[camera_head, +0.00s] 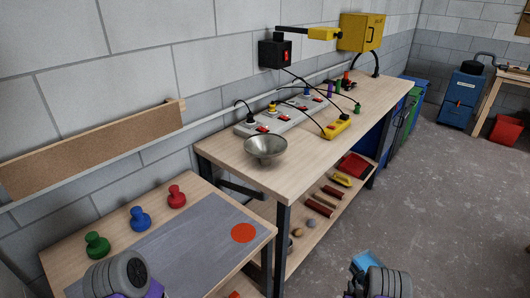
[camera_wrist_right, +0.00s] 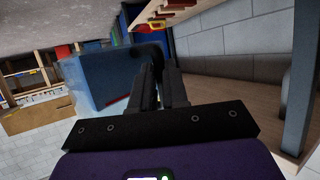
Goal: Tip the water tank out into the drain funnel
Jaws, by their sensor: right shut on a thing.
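A blue, partly see-through tank (camera_wrist_right: 108,78) with a black handle (camera_wrist_right: 152,48) is in front of my right gripper (camera_wrist_right: 158,75) in the right wrist view. The gripper's dark fingers are shut on the tank at its handle. In the head view only a small blue part of the tank (camera_head: 364,260) shows at the bottom edge, beside my right wrist. A grey metal bowl, which looks like the drain funnel (camera_head: 266,146), stands at the near end of the workbench, up and left of the tank and apart from it. My left wrist shows bottom left; its jaws are out of view.
The workbench (camera_head: 230,158) holds power strips (camera_head: 262,126), cables and a yellow socket block (camera_head: 337,127) behind the funnel. A lower table (camera_head: 258,230) at left holds green, blue and red knobs (camera_head: 176,196).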

